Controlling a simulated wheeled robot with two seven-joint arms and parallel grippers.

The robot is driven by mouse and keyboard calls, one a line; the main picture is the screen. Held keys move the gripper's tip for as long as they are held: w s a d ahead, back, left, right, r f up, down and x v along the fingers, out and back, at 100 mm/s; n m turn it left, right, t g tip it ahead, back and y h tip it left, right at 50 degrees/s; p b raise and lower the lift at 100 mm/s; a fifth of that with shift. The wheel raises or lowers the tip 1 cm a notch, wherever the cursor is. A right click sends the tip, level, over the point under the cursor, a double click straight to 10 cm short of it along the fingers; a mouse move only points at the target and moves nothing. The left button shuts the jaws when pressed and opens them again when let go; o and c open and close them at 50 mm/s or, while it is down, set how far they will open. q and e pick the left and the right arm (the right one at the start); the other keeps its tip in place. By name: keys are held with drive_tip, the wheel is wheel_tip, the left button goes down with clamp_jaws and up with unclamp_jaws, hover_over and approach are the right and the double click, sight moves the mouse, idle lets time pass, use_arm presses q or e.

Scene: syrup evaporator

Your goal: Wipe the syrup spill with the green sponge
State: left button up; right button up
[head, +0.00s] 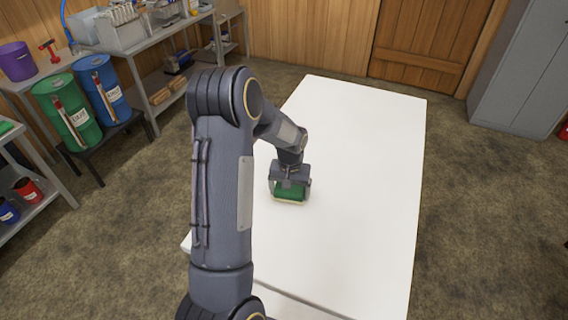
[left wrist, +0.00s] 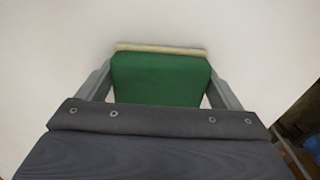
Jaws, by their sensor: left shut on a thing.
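The green sponge (head: 289,191) is held in my left gripper (head: 289,188) over the middle of the white table. It has a pale yellowish layer along its lower edge. In the left wrist view the sponge (left wrist: 160,78) sits between the two fingers of my left gripper (left wrist: 160,88), with the pale strip at its far end. The gripper is shut on it. I cannot tell whether the sponge touches the table top. No syrup spill shows on the visible table surface; the arm and gripper hide part of it. My right gripper is not in view.
The white table (head: 370,180) is otherwise bare, with free room right of and beyond the sponge. Green (head: 66,112) and blue (head: 102,90) barrels stand on a low stand at left. A laden workbench (head: 150,50) is behind them. A grey cabinet (head: 522,70) stands at the back right.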

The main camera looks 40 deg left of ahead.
use_arm(q)
wheel_tip(320, 180, up, 4)
drive_tip(key=shift+r+p, duration=0.2)
drive_tip(key=shift+p, duration=1.05)
drive_tip(key=shift+w+r+p, duration=0.1)
drive_tip(key=shift+r+p, duration=0.45)
drive_tip(key=shift+r, duration=0.1)
drive_tip(key=shift+r+p, duration=0.75)
drive_tip(key=shift+r, duration=0.5)
